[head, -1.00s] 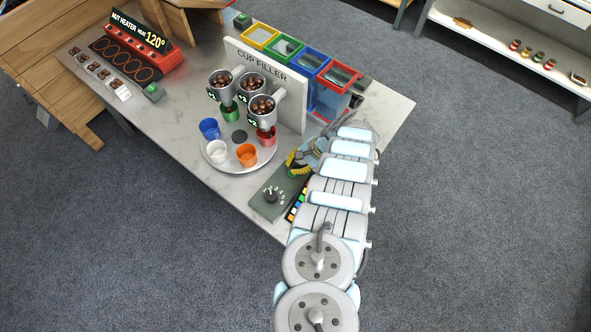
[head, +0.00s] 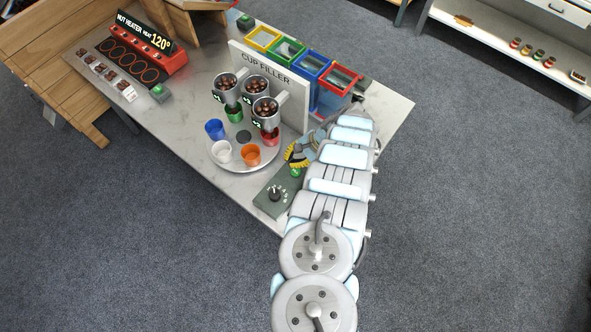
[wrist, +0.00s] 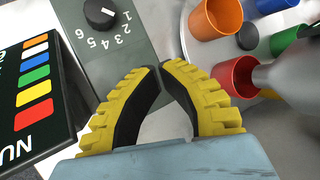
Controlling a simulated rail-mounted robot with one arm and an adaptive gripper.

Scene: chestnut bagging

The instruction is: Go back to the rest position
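My gripper (head: 291,154) is over the table by the right side of the round cup plate (head: 226,165), at the end of my raised arm. In the wrist view its two yellow-and-black fingers (wrist: 160,66) come together at the tips, with nothing visible between them. Below it is the grey dial box (head: 268,204), whose black knob (wrist: 104,13) and numbers show in the wrist view. A green light or button (head: 295,172) shows on the box's far end in the head view.
Cups stand on the plate: blue (head: 214,129), white (head: 221,152), orange (head: 250,155) and red (head: 270,137). Nut-filled funnels (head: 266,108) hang above, before the cup filler panel (head: 262,75). A colour-button panel (wrist: 36,88) lies left in the wrist view.

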